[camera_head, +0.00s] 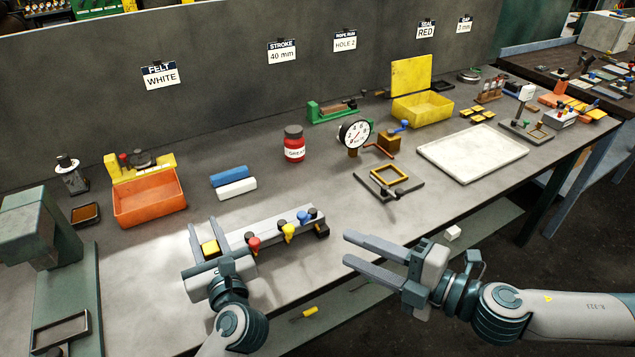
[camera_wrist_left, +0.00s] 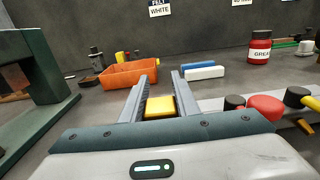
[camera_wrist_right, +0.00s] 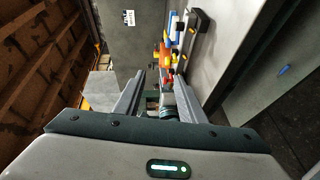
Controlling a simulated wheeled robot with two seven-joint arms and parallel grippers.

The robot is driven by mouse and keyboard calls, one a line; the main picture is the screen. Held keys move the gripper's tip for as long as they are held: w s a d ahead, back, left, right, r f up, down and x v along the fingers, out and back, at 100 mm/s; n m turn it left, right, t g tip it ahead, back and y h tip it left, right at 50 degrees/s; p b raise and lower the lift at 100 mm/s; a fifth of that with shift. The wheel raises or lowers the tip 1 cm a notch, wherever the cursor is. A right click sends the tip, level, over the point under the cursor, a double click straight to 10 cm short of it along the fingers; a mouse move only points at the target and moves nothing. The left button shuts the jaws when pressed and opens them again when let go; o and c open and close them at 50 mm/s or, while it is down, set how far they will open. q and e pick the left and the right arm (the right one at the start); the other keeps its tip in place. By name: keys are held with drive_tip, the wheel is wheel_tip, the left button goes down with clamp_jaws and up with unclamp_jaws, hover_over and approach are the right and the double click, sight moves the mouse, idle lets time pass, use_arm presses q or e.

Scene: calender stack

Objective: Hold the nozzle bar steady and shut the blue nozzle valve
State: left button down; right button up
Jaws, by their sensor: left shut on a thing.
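The grey nozzle bar (camera_head: 270,232) lies on the bench with a red valve (camera_head: 254,243), a yellow valve (camera_head: 288,232) and the blue nozzle valve (camera_head: 303,217) along it. The blue valve is toward its right end; whether it is open is unclear. My left gripper (camera_head: 203,226) is shut on the yellow block (camera_head: 210,248) at the bar's left end; this block also shows between the fingers in the left wrist view (camera_wrist_left: 160,106). My right gripper (camera_head: 346,249) is open and empty, off the bench's front edge, right of the bar and apart from it.
A red grease jar (camera_head: 294,145), blue block (camera_head: 229,176) and white block (camera_head: 237,189) stand behind the bar. An orange bin (camera_head: 149,200) is behind left; a square frame fixture (camera_head: 389,186) is to the right. Bare bench lies between bar and fixture.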

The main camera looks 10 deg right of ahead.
drive_tip(key=w+a+r+n+g+y, duration=0.2)
drive_tip(key=a+r+n+g+y, duration=0.1)
drive_tip(key=a+r+n+y, duration=0.25)
drive_tip(key=n+g+h, duration=0.9)
drive_tip(key=n+h, duration=0.4)
drive_tip(key=n, duration=1)
approach(302, 214)
drive_tip(key=v, duration=0.4)
drive_tip(key=shift+d+r+n, duration=0.15)
drive_tip(key=shift+d+n, duration=0.1)
drive_tip(key=shift+d, duration=0.05)
drive_tip(key=x, duration=1.2)
drive_tip(key=shift+a, duration=0.15)
drive_tip(key=shift+c, duration=0.5)
clamp_jaws()
